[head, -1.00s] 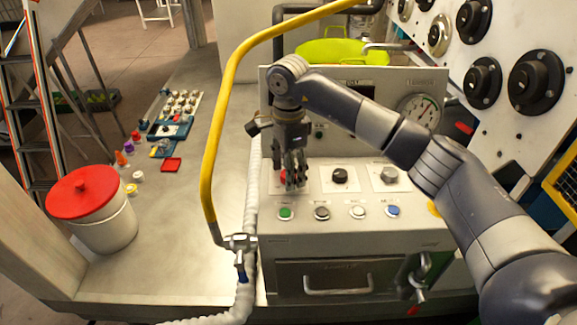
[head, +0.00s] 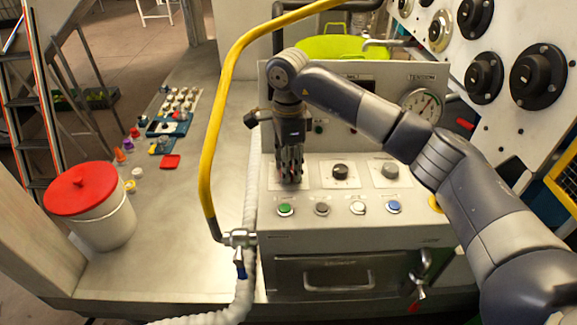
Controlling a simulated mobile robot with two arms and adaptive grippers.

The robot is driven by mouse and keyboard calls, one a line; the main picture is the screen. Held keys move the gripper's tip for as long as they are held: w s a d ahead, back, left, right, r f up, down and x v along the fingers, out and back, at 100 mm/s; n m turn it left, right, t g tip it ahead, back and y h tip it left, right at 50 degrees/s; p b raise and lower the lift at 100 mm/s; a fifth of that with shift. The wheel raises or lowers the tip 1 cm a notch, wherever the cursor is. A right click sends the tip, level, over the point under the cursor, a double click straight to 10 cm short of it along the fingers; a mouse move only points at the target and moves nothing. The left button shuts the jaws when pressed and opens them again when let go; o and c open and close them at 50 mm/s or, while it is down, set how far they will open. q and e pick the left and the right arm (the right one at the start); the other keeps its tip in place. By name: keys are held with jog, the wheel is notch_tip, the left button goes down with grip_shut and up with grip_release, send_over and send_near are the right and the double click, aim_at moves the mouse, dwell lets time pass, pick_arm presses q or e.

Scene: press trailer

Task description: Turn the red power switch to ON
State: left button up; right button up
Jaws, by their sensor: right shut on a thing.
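The grey control panel (head: 350,226) stands in the middle of the head view. My right gripper (head: 291,178) points down over the leftmost of three square knob plates and is shut on the red power switch there. The gripper's fingers hide the switch almost fully, so its setting cannot be read. A black knob (head: 340,171) and a grey knob (head: 390,170) sit to the right on white plates. My left gripper is not in view.
A yellow pipe (head: 211,150) arches left of the panel. Green (head: 285,210), grey, white and blue (head: 393,207) buttons line the panel's front. A red-lidded white bucket (head: 90,205) stands at left.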

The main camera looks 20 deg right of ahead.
jog(key=m+b, duration=0.2)
jog(key=m, duration=0.1)
jog(key=shift+f+m, duration=0.1)
jog(key=shift+m, duration=0.2)
jog(key=m+b, duration=0.2)
jog(key=m, duration=0.2)
jog(key=shift+m, duration=0.3)
jog(key=m+b, duration=0.1)
jog(key=m, duration=0.3)
jog(key=shift+m+b, duration=0.65)
jog(key=shift+m, duration=1.45)
jog(key=shift+r, duration=0.2)
jog(key=o, duration=1.1)
jog(key=shift+r, duration=0.15)
notch_tip(320, 180, up, 12)
jog(key=shift+f, duration=0.2)
